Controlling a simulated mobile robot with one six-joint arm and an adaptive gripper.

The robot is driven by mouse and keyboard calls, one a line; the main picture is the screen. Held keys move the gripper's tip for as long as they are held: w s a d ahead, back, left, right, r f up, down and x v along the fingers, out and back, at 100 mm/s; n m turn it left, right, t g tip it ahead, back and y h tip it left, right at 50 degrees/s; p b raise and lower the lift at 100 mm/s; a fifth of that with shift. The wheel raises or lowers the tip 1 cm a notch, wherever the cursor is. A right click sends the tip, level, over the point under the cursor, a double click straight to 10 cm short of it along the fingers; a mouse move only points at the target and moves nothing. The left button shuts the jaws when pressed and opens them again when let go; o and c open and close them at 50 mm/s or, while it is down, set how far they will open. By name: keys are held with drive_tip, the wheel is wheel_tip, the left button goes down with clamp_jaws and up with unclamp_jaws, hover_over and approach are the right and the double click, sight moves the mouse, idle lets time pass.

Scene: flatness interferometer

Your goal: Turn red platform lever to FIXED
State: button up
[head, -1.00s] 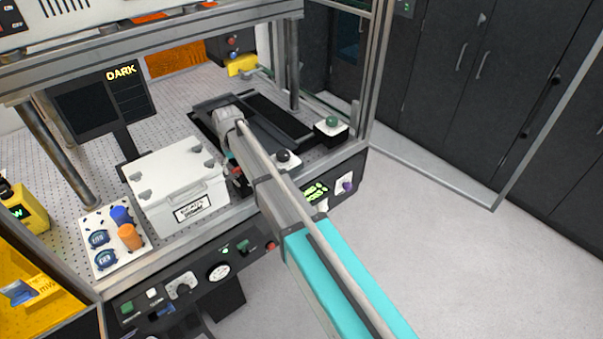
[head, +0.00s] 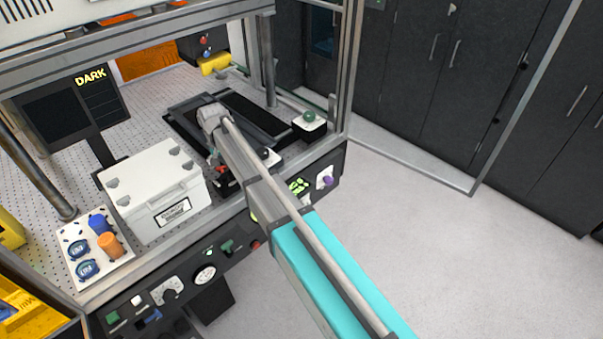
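A small red part (head: 222,170), which may be the platform lever, shows in the head view near the front edge of the bench, just right of the white box. My arm reaches in from the lower right, and its wrist is above the dark platform (head: 183,106). My gripper (head: 217,160) hangs below the wrist, close to the red part. It is small and partly hidden by my arm. I cannot tell whether it touches the red part or whether its fingers are open. No FIXED marking is readable.
A white lidded box (head: 150,190) stands left of my gripper. A black knob (head: 265,153) and a green button (head: 309,116) are to the right. A metal post (head: 268,62) rises behind. A control panel (head: 200,275) runs along the front. The floor at right is clear.

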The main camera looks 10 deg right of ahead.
sight(224, 166)
drive_tip(key=shift+r+p, duration=6.9)
drive_tip(key=s+d+f+m+b, duration=0.1)
drive_tip(key=s+d, duration=0.3)
drive_tip(key=d, duration=0.4)
drive_tip(key=s+d+f+m+b, duration=0.1)
drive_tip(key=s+d+f+b, duration=0.3)
drive_tip(key=d, duration=0.3)
drive_tip(key=s+d+f+m+b, duration=0.1)
drive_tip(key=s+d+f+b, duration=0.1)
drive_tip(key=s+d, duration=0.4)
drive_tip(key=d, duration=0.2)
drive_tip(key=shift+d+f+m, duration=0.25)
drive_tip(key=shift+d+m, duration=0.05)
drive_tip(key=shift+s, duration=0.1)
drive_tip(key=s+d+f+n+b, duration=0.3)
drive_tip(key=s+d+f+b, duration=0.1)
drive_tip(key=s+d, duration=0.4)
drive_tip(key=shift+s+n, duration=0.3)
